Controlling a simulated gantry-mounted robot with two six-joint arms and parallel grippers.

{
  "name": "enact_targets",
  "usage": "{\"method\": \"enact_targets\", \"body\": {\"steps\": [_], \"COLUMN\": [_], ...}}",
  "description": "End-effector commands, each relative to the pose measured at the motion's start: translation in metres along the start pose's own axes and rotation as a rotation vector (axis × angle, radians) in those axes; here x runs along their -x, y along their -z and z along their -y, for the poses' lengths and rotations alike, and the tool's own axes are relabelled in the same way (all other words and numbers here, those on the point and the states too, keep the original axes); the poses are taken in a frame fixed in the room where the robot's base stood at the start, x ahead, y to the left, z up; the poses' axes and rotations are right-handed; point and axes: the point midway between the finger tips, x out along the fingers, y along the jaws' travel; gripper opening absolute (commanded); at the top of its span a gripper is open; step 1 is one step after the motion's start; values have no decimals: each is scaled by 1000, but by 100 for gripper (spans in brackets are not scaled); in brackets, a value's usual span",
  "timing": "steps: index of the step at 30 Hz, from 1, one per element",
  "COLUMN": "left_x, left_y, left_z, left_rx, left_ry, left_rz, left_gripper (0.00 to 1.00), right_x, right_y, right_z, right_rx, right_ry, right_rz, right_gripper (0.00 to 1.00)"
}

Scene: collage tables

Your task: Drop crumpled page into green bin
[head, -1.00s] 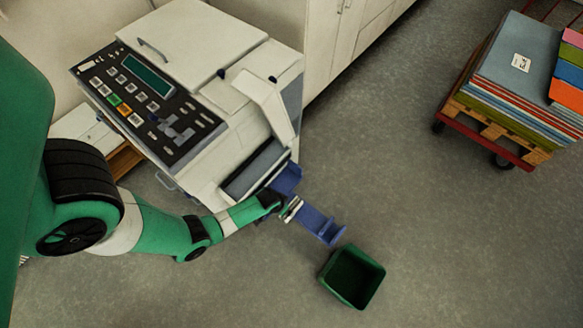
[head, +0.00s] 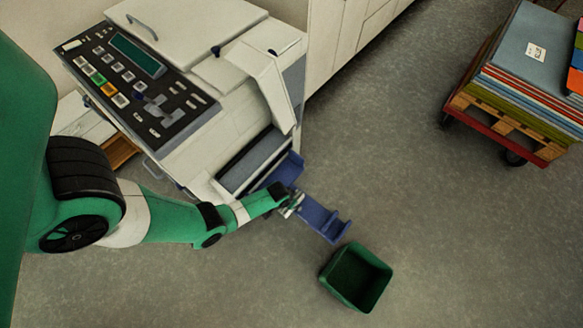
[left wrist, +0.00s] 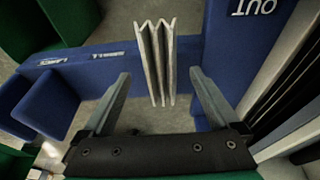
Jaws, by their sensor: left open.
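The crumpled page (left wrist: 158,60) is a pale, zigzag-folded sheet standing over the blue output tray (left wrist: 105,68) in the left wrist view. My left gripper (left wrist: 157,85) is open, its two fingers on either side of the page with gaps to both. In the head view, my left gripper (head: 293,204) is over the same blue tray (head: 318,217), and the page is too small to make out clearly there. The green bin (head: 338,287) stands on the floor to the lower right of the tray, with its dark inside looking empty. My right gripper is not in view.
A large white copier (head: 228,110) with a button panel stands behind the blue tray. A red cart (head: 497,134) with stacked coloured sheets is at the upper right. The grey floor between bin and cart is clear.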

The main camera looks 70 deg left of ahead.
Motion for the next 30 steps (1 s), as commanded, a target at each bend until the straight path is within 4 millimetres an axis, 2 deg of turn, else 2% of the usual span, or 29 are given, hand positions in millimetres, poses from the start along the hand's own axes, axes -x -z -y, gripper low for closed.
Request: {"method": "enact_targets", "body": {"steps": [1,2,9,24,25,30], "left_x": [-10,-11,-9,-9,-9,-8], "left_y": [-1,0,0,0,0,0], "left_z": [0,0,0,0,0,0], "left_rx": [0,0,0,0,0,0], "left_ry": [0,0,0,0,0,0], "left_rz": [0,0,0,0,0,0], "left_gripper": [95,95,93,3,0,0], "right_x": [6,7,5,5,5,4], "right_y": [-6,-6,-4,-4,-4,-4], "right_z": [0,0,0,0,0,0], "right_rx": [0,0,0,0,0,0], "right_ry": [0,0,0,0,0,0], "right_rz": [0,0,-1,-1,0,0], "right_gripper": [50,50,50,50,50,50]}}
